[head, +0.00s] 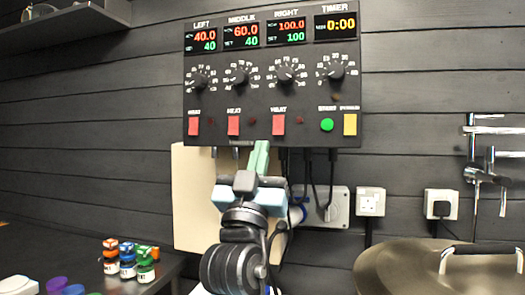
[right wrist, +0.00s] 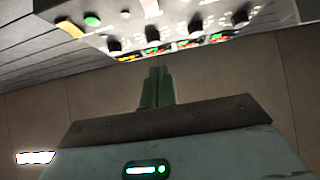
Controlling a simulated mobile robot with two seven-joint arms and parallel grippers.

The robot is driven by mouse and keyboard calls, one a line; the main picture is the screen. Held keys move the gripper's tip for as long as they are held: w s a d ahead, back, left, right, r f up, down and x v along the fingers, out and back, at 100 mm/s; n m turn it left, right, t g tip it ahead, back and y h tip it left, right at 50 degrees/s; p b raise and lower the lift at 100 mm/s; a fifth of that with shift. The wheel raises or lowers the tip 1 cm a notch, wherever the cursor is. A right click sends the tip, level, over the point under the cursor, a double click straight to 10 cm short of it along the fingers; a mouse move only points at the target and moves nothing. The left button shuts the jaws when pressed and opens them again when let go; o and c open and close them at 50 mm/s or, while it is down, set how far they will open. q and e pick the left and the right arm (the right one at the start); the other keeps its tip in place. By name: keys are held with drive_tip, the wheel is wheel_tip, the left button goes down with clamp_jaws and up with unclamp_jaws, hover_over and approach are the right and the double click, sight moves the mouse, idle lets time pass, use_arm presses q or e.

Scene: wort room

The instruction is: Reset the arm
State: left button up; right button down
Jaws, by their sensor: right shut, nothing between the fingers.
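My right gripper (head: 259,158) is raised in front of the wall, its green fingers just under the lower edge of the control panel (head: 270,75). The fingers are together with nothing between them. In the right wrist view the shut fingers (right wrist: 157,86) point toward the panel (right wrist: 150,30), which appears upside down there. I cannot tell whether the fingertips touch the panel. The displays read LEFT 40.0, MIDDLE 60.0, RIGHT 100.0 and TIMER 0:00. The green button (head: 327,125) is beside a yellow switch (head: 350,124). My left gripper is not in view.
Small bottles with coloured caps (head: 128,270) stand on the dark counter (head: 50,245) at left. A metal lid with a handle (head: 400,270) is at lower right. A tap (head: 480,165), sockets (head: 370,202) and hanging cables are on the wall. A shelf (head: 75,17) is at upper left.

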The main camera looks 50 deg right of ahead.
drive_tip(key=shift+s+a+f, duration=0.15)
drive_tip(key=shift+f, duration=0.1)
idle(0.5)
